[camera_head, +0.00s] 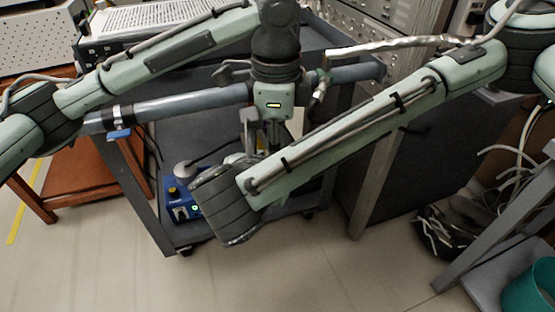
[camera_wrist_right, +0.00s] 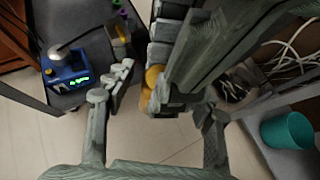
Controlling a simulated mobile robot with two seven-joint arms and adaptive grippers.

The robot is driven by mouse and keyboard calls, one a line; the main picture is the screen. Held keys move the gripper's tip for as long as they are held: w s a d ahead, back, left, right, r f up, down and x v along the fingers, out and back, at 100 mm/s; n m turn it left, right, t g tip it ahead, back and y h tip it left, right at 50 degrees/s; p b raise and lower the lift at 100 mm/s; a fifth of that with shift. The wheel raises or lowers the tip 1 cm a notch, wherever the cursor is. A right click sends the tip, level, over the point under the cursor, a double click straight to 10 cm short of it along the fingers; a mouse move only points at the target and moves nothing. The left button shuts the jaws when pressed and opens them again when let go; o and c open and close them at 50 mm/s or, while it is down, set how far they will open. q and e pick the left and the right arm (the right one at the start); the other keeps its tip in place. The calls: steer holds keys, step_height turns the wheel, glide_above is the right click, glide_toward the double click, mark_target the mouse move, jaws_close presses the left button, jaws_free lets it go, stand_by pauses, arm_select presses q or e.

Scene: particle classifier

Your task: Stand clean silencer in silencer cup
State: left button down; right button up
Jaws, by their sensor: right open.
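My right gripper (camera_wrist_right: 165,95) is open in the right wrist view, with one finger at each side. Between and beyond its fingers is a dark grey-green mechanism, perhaps my left gripper, partly covering a yellow-orange rounded piece (camera_wrist_right: 153,76). This piece may be the silencer, but I cannot tell what holds it. In the head view my left gripper (camera_head: 250,135) hangs below its wrist at the centre, small and partly hidden, so its jaws are unclear. My right gripper is mostly hidden there behind its own arm. I cannot identify a silencer cup for sure.
A blue device (camera_head: 182,205) with a yellow knob stands on the grey cart's lower shelf (camera_head: 215,232); it also shows in the wrist view (camera_wrist_right: 68,72). Small coloured items (camera_wrist_right: 121,25) are beyond it. A teal bin (camera_head: 528,290) and cables are at right. Floor in front is clear.

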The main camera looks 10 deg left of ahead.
steer(key=shift+c, duration=0.4)
jaws_close()
arm_select(q)
steer(key=c, duration=1.1)
jaws_free()
steer(key=shift+o, duration=0.2)
